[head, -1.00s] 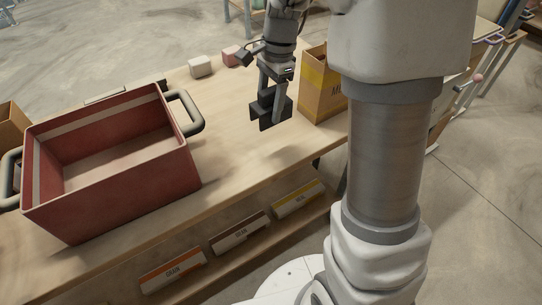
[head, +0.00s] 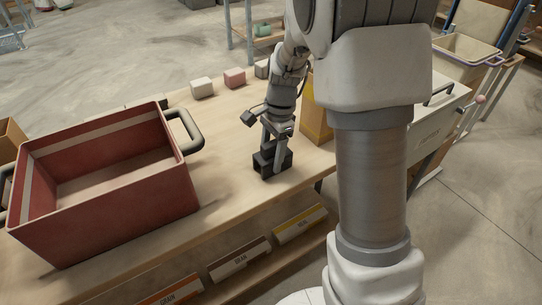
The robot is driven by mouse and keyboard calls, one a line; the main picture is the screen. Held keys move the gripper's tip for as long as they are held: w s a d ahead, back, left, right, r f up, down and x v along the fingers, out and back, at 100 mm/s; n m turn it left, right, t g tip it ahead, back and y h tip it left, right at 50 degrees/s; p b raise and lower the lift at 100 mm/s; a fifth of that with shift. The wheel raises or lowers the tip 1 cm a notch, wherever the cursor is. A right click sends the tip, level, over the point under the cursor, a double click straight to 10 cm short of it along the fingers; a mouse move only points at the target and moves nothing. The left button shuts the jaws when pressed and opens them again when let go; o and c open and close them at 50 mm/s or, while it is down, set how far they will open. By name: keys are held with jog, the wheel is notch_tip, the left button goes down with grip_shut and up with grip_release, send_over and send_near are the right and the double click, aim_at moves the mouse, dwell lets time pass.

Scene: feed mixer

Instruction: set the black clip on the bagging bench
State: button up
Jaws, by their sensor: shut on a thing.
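The black clip (head: 264,165) is a small dark block held low over the wooden bench (head: 222,160), between the red crate and the yellow-banded bag. My gripper (head: 277,160) points down and is shut on it, with a grey finger across the clip's near side. The clip is at or just above the bench top; I cannot tell whether it touches. The gripper partly hides the clip.
A red crate (head: 120,215) with grey handles fills the bench's left. A brown bag (head: 316,118) stands close behind my gripper to the right, partly hidden by my arm. Small blocks, one white (head: 202,88) and one pink (head: 235,78), lie along the back edge. Bare wood surrounds the clip.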

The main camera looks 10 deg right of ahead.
jog(key=shift+f, duration=0.2)
jog(key=o, duration=1.3)
jog(key=shift+o, duration=0.2)
jog(key=shift+r, duration=0.15)
jog(key=r+p, duration=0.1)
jog(key=r, duration=0.3)
jog(key=d+r+p, duration=0.1)
jog(key=r, duration=0.3)
jog(key=r+p, duration=0.1)
jog(key=r, duration=0.2)
jog(key=shift+w+d+r, duration=0.3)
jog(key=shift+r, duration=0.1)
jog(key=s+r+n+t+h, duration=0.1)
jog(key=s+r+n+t, duration=0.2)
jog(key=s+n, duration=0.4)
jog(key=s+a+r+n+t, duration=0.1)
jog(key=s+r+n+t, duration=0.2)
jog(key=s, duration=1.1)
notch_tip(320, 180, up, 2)
jog(key=n, duration=0.4)
jog(key=shift+r+h, duration=0.15)
jog(key=shift+h, duration=0.25)
